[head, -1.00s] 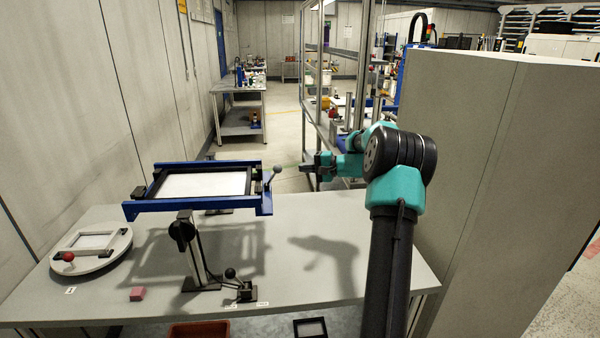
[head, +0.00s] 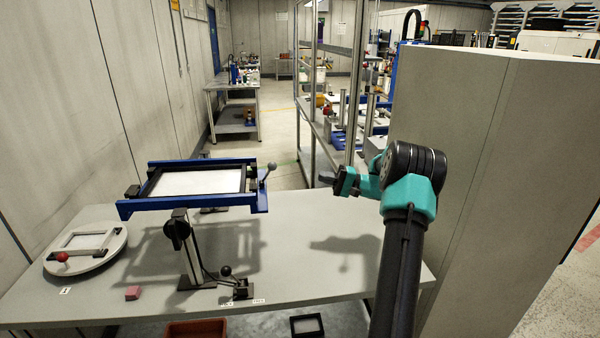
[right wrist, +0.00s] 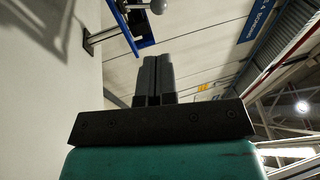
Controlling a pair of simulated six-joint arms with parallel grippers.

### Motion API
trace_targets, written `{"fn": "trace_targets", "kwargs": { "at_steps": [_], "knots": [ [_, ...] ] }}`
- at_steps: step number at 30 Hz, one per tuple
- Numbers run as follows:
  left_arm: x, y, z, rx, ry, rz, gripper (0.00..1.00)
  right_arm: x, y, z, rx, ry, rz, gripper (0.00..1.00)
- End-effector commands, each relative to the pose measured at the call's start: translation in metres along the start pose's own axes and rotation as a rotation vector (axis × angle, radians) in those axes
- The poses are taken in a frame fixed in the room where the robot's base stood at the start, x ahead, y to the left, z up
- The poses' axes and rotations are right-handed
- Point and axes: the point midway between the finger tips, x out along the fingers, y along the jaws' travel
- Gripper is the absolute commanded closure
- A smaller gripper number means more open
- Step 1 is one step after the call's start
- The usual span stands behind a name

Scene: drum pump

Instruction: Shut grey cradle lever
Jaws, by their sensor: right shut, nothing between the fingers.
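The cradle (head: 190,203) is a blue frame with black inner bars around a white panel, raised on a post above the table. Its lever ends in a grey ball knob (head: 272,167) and stands tilted up at the frame's right end. The knob also shows at the top of the right wrist view (right wrist: 158,6), beside the blue frame end (right wrist: 128,30). My right gripper (head: 326,179) is shut and empty, to the right of the knob and apart from it. Its closed fingers also show in the right wrist view (right wrist: 152,65). My left gripper is not in view.
A round plate (head: 108,255) with a red-knobbed lever (head: 62,257) lies at the table's left. A tall grey cabinet (head: 475,190) stands right of my arm. The table's right part is clear.

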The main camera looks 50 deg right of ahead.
Motion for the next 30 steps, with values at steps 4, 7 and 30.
{"fn": "trace_targets", "kwargs": {
  "at_steps": [4,7,30],
  "knots": [
    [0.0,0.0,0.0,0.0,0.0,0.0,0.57,0.013,0.0,0.0,0.0,-0.001,0.0,1.0],
    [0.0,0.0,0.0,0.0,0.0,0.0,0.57,0.027,0.0,0.001,0.0,-0.003,0.0,1.0],
    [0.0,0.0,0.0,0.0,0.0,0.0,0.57,0.136,0.0,0.0,0.0,0.0,0.001,1.0]
  ]
}}
